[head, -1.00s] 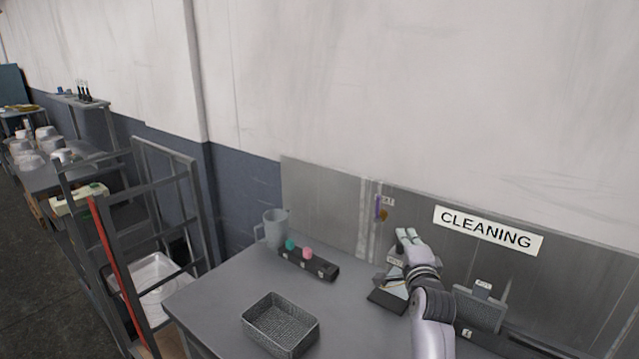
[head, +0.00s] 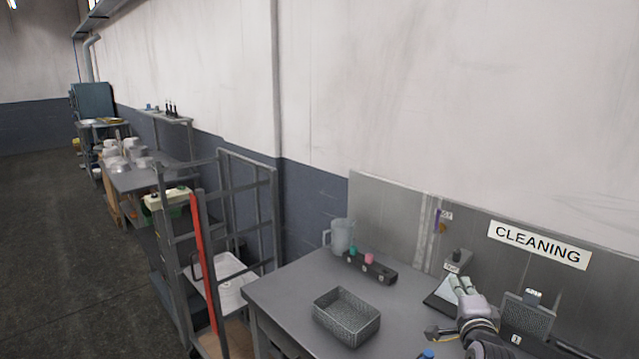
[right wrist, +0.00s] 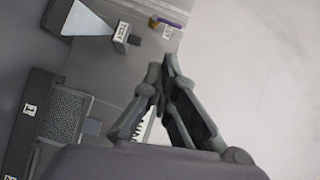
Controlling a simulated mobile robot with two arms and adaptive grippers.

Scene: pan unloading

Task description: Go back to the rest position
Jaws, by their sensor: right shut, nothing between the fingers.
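My right gripper (head: 461,284) is above the right part of the grey cleaning table (head: 285,287), in front of the wall panel. In the right wrist view its fingers (right wrist: 168,62) come together at the tips, shut, with nothing between them. My left gripper is not in view.
A grey wire basket (head: 347,316) stands at the table's front. A clear jug (head: 341,237) and a black holder (head: 370,267) with green and pink knobs stand at the back. A metal rack (head: 246,207) stands left of the table. Open floor (head: 60,230) lies at far left.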

